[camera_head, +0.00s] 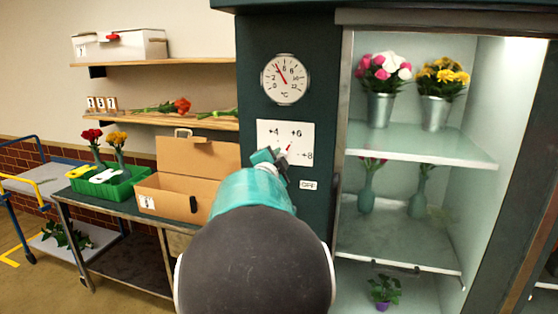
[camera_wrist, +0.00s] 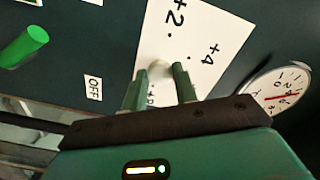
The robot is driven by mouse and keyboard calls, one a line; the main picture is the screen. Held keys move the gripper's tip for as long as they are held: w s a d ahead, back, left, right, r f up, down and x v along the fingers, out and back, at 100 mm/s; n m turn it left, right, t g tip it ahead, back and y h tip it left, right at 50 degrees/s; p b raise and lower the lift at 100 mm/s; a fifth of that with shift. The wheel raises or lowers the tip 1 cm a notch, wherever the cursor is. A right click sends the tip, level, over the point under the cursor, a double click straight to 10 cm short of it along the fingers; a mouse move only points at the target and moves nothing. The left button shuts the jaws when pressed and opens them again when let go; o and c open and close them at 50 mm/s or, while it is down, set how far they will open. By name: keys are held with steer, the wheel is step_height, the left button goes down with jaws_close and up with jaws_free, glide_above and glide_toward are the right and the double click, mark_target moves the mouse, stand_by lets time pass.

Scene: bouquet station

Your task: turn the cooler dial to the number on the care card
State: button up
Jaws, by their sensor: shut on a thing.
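The cooler dial's white scale plate (camera_head: 299,131) is on the dark green cooler front, with +4, +6 and +8 readable. A red pointer (camera_head: 289,148) shows beside my gripper (camera_head: 270,157), slanting up and right; its exact setting is unclear. In the wrist view the plate (camera_wrist: 208,28) shows +2 and +4, and a pale round knob (camera_wrist: 160,65) sits between the fingertips of my gripper (camera_wrist: 160,73). My gripper is shut on the knob. The fingers and wrist hide part of the plate. I cannot make out a care card with a readable number.
A round thermometer (camera_head: 285,79) is above the plate and an OFF label (camera_head: 308,185) below it. Glass-fronted shelves (camera_head: 420,143) with flower vases stand right. A cardboard box (camera_head: 165,196) and green tray (camera_head: 130,174) are on a table at left.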

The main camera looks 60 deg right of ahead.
steer(key=o, duration=1)
steer(key=shift+c, duration=0.2)
steer(key=shift+a, duration=0.1)
steer(key=s+a, duration=0.2)
steer(key=a, duration=1.1)
steer(key=shift+a, duration=0.25)
